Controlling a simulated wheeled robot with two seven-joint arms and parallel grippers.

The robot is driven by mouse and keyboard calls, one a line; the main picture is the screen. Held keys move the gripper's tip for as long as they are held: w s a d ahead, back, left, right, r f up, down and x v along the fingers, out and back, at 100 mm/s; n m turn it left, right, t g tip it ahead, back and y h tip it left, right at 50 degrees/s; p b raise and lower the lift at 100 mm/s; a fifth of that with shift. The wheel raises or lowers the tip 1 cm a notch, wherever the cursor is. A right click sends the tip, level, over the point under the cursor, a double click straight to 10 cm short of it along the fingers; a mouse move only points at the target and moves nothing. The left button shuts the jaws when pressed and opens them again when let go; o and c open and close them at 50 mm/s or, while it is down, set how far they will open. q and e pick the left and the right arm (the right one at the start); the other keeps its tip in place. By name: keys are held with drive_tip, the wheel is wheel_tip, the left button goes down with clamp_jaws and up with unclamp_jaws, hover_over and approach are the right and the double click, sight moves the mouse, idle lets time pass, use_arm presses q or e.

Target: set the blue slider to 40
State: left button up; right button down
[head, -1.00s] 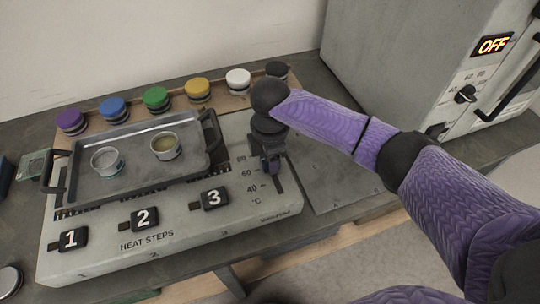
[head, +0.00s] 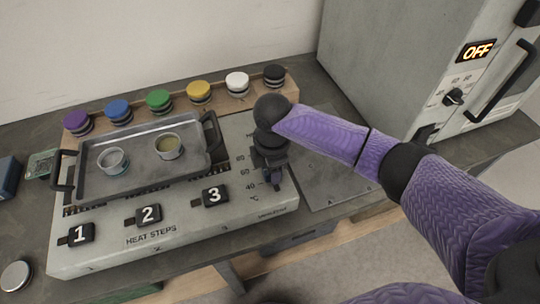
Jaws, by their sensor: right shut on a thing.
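The panel's scale, with printed marks 80, 60 and 40 (head: 251,187), runs down the right side of the heat-step panel (head: 180,245). A small part of the blue slider (head: 276,178) shows between the fingertips of my right gripper (head: 273,175). My right gripper points down over the slider slot and is shut on the slider, which sits about between the 60 and 40 marks, near 40. The fingers hide most of the slider and its exact reading. My left gripper is not in view.
A grey tray (head: 199,164) with two small cups stands on the panel, left of my gripper. Several coloured knobs line the back rail (head: 212,104). Black number tags 1, 2 and 3 are along the front. An oven-like box (head: 390,60) reading OFF stands at the right.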

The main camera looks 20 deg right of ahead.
drive_tip(key=shift+s+r, duration=0.2)
drive_tip(key=shift+s, duration=0.45)
drive_tip(key=shift+f, duration=0.2)
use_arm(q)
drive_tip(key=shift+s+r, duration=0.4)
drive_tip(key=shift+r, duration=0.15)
use_arm(e)
drive_tip(key=shift+f, duration=0.1)
drive_tip(key=shift+c, duration=1.2)
unclamp_jaws()
drive_tip(key=shift+s, duration=0.15)
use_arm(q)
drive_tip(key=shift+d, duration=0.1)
use_arm(e)
wheel_tip(320, 180, up, 9)
drive_tip(key=p, duration=0.3)
drive_tip(key=shift+p, duration=0.3)
drive_tip(key=shift+r, duration=0.55)
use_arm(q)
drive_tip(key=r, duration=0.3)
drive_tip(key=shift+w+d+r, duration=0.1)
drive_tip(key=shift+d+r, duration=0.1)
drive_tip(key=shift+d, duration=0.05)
